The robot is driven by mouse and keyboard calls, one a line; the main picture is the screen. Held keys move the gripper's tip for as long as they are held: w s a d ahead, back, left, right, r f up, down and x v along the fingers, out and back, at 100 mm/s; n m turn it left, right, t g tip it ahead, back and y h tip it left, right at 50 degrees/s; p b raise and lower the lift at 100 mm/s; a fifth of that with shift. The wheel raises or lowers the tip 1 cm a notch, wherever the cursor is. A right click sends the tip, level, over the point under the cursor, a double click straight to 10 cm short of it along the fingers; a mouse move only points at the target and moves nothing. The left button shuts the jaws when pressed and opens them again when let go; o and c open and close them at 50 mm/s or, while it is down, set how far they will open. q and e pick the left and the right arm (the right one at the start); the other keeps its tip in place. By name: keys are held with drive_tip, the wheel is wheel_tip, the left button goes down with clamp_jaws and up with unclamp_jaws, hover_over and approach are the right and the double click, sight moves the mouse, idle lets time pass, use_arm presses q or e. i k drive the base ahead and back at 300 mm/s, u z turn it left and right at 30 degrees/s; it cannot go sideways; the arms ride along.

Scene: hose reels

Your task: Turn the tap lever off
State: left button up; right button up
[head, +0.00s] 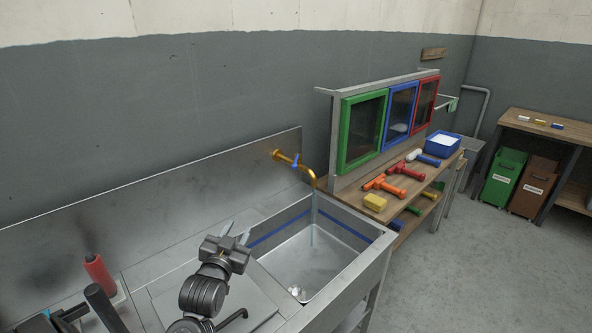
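The brass tap (308,172) sticks out from the steel backsplash above the sink. Its blue lever (296,160) sits on top near the wall end. A thin stream of water (312,222) runs from the spout into the sink basin (318,262). My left gripper (237,232) is over the steel drainboard, left of the basin and nearer to me than the tap. Its two fingers point toward the backsplash, with a gap between them and nothing held. It is well apart from the lever.
The steel backsplash (160,215) runs behind the counter. A red cylinder (98,272) stands at the left. Right of the sink, a wooden bench (405,205) holds several tools, a yellow block (375,202) and a blue bin (442,145). Floor at right is clear.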

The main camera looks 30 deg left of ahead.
sight(297, 157)
drive_tip(key=u, duration=0.05)
drive_tip(key=i, duration=1)
drive_tip(key=z, duration=0.05)
